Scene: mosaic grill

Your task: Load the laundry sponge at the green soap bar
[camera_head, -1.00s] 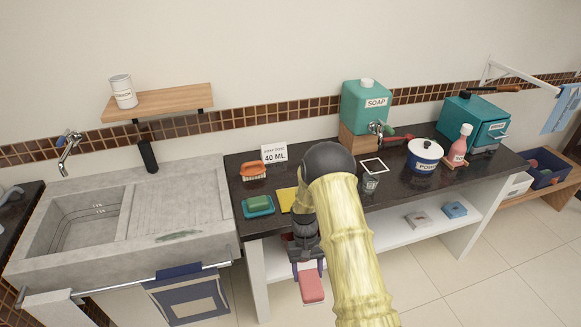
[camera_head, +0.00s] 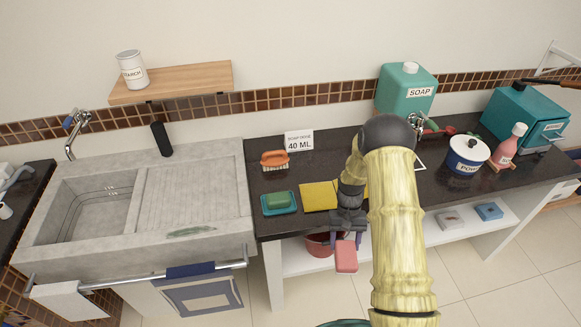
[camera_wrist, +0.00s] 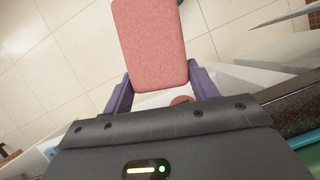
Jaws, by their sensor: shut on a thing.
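A pink sponge (camera_head: 346,257) hangs from my gripper (camera_head: 347,236) in front of the dark counter's front edge. In the wrist view the sponge (camera_wrist: 150,40) sits between the two purple fingers (camera_wrist: 162,88), which are shut on it. The green soap bar (camera_head: 278,200) lies on a teal dish (camera_head: 268,211) on the counter, left of my gripper and apart from the sponge.
A yellow cloth (camera_head: 318,196) lies right of the soap dish. An orange brush (camera_head: 274,159) and a 40 ML sign (camera_head: 299,141) stand behind. A reddish bowl (camera_head: 319,244) is on the lower shelf. The concrete sink (camera_head: 130,215) is at left.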

